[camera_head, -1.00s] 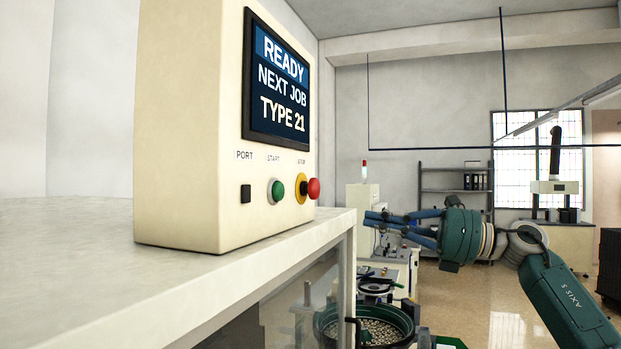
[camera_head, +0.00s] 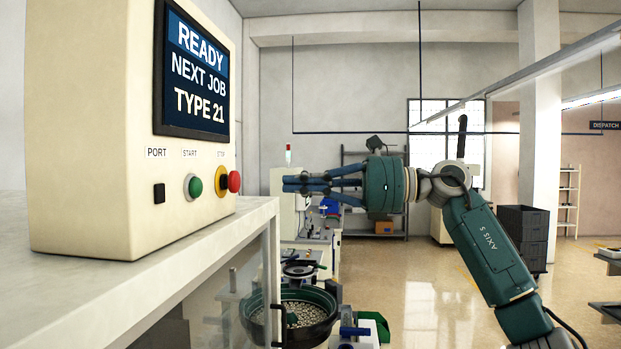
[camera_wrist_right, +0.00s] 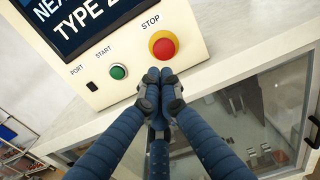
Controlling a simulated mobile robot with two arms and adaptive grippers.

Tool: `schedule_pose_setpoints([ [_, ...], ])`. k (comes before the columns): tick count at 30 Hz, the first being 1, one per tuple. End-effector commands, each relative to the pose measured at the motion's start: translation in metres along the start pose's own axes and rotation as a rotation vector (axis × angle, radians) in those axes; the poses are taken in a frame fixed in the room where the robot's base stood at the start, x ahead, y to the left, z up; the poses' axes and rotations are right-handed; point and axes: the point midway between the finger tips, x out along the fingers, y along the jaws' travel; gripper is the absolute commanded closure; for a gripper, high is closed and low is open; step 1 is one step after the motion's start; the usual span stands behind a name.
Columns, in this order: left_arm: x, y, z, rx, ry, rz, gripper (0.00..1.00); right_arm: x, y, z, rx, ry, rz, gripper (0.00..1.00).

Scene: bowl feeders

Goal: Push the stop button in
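The stop button (camera_head: 234,181) is a red mushroom head on a yellow collar, at the right end of the cream control box's (camera_head: 85,130) button row. It stands out from the panel face. In the right wrist view the stop button (camera_wrist_right: 163,47) lies just beyond the fingertips. My right gripper (camera_head: 289,184) points left with blue fingers at about the button's height, to its right with a visible gap. In the wrist view the right gripper's (camera_wrist_right: 160,76) fingertips are together with nothing between them. My left gripper is in neither view.
A green start button (camera_head: 193,187) and black port (camera_head: 159,193) sit left of the stop button. A screen (camera_head: 192,75) above reads READY NEXT JOB TYPE 21. The box stands on a pale bench (camera_head: 95,290). A bowl feeder (camera_head: 252,325) is below, right of the bench.

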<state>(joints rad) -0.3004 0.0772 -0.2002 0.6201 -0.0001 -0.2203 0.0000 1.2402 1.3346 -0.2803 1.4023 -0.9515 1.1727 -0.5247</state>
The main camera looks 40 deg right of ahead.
Motion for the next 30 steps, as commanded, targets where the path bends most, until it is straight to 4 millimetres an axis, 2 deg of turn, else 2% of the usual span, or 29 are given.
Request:
schedule_pose_setpoints([
  [1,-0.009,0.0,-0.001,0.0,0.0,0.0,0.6,0.013,0.001,0.004,0.001,0.001,0.005,1.0],
  [6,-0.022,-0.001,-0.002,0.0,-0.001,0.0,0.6,0.048,0.001,0.004,0.0,0.001,0.004,1.0],
  [12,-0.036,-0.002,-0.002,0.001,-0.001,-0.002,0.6,0.077,0.001,0.003,0.0,0.001,0.002,1.0],
  [18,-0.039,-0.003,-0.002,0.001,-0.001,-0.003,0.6,0.087,0.0,0.001,0.0,-0.001,0.001,1.0],
  [30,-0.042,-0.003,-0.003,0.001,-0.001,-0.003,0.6,0.092,0.001,0.002,0.001,0.0,0.002,1.0],
])
